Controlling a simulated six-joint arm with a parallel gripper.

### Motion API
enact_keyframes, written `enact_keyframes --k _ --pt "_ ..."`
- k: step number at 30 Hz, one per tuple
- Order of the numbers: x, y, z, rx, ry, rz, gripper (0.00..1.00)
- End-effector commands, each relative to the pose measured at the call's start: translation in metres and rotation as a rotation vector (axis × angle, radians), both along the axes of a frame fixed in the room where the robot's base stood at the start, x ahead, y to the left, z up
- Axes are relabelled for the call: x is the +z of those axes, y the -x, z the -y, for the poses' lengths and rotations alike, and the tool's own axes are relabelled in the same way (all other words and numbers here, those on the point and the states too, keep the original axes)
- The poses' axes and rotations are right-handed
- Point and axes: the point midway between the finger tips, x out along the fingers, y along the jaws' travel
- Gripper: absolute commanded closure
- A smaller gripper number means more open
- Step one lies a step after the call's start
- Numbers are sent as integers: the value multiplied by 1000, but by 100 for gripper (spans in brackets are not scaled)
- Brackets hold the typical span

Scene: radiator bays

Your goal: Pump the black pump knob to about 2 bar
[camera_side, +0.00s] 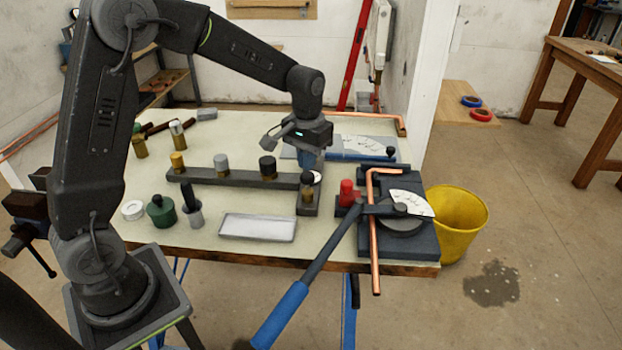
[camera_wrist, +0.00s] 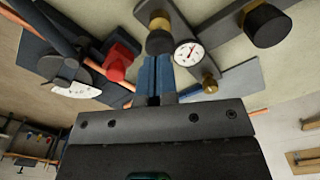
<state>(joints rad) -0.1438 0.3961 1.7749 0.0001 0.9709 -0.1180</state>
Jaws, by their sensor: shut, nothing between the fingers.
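A black knob (camera_side: 307,179) stands upright on a brass stem on a small dark block at the right end of the bar. It also shows in the wrist view (camera_wrist: 160,42). A white round gauge (camera_wrist: 188,53) sits beside it, partly hidden in the side view; its needle is too small to read. My gripper (camera_side: 309,166) has blue fingers, pressed together and empty. They point down close behind the knob in the side view. In the wrist view the fingertips (camera_wrist: 155,58) appear just short of the knob; whether they touch it I cannot tell.
The dark bar carries brass, grey and black caps (camera_side: 267,166). A red knob (camera_side: 347,192) and a pipe bender with a blue-handled lever (camera_side: 282,312) stand to the right. A metal tray (camera_side: 258,238) lies in front. A yellow bucket (camera_side: 462,220) stands on the floor.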

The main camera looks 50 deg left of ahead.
Motion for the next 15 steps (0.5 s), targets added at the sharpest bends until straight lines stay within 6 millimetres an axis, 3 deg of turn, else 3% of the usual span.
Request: enact_keyframes --k 15 --pt "-17 0 0 0 0 0 100"
